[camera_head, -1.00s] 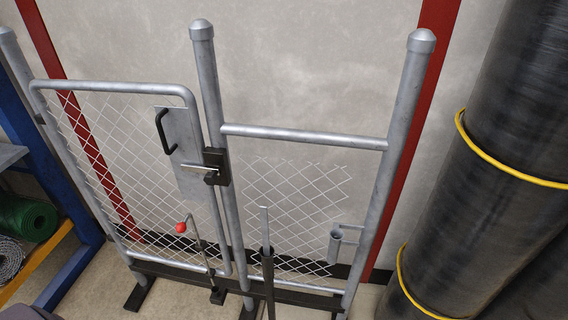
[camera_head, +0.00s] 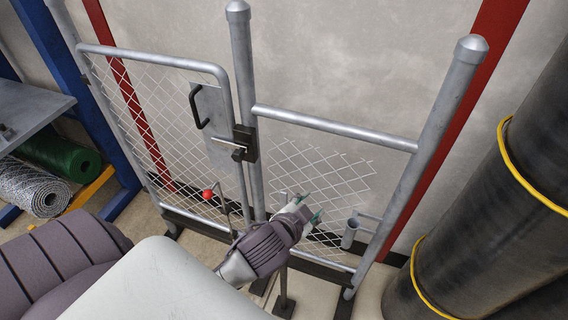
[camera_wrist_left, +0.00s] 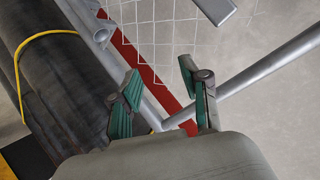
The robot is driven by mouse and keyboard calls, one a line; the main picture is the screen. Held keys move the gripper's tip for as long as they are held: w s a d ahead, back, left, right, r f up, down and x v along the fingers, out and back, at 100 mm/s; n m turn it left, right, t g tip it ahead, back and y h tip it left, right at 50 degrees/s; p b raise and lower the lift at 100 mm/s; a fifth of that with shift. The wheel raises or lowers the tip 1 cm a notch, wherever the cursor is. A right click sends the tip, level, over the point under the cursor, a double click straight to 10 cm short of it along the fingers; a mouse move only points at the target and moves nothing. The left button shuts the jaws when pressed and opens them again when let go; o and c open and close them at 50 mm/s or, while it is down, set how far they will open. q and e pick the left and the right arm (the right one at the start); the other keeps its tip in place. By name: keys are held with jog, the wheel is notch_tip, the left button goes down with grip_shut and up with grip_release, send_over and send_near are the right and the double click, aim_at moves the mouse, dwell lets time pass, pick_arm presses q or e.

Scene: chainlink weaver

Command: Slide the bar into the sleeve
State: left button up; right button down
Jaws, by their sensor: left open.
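The sleeve (camera_head: 349,234) is a short grey tube on a bracket by the right gate post. It also shows in the left wrist view (camera_wrist_left: 101,35). My left gripper (camera_head: 311,207) is open and empty, in front of the mesh and left of the sleeve. In the left wrist view its green-padded fingers (camera_wrist_left: 160,72) are spread apart. A flat grey piece at the top of that view, apparently the bar (camera_wrist_left: 216,9), lies beyond the fingers and outside them. In the head view my gripper and arm hide most of the bar; its dark stand (camera_head: 284,304) shows below.
The gate (camera_head: 152,58) with a black handle (camera_head: 196,108) and a latch (camera_head: 246,143) stands left. A red-knobbed lever (camera_head: 208,195) is near my arm. Large black rolls (camera_head: 480,220) stand right. A shelf (camera_head: 35,115) with mesh rolls is at the left.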

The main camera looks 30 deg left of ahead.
pick_arm(q)
jog(key=w+d+r+m+t+h, duration=0.2)
jog(key=d+r+m+t+h, duration=0.3)
jog(key=r, duration=0.7)
jog(key=w+d+r+m+t+h, duration=0.2)
jog(key=d+r+m+h, duration=0.5)
jog(key=r, duration=0.5)
jog(key=s+d+m+g+h, duration=0.5)
jog(key=d+m+g+h, duration=0.4)
jog(key=m, duration=0.7)
jog(key=m+g+y, duration=0.9)
jog(key=g+y, duration=0.1)
jog(key=y, duration=1)
send_over(284, 192)
notch_tip(284, 192, down, 16)
jog(key=shift+f, duration=0.25)
jog(key=shift+a+f, duration=0.15)
notch_tip(284, 192, down, 9)
jog(key=b, duration=0.6)
jog(key=shift+f+b, duration=0.15)
jog(key=shift+b, duration=0.2)
pick_arm(e)
notch_tip(284, 192, down, 6)
jog(key=shift+w+f, duration=0.15)
jog(key=shift+w, duration=0.1)
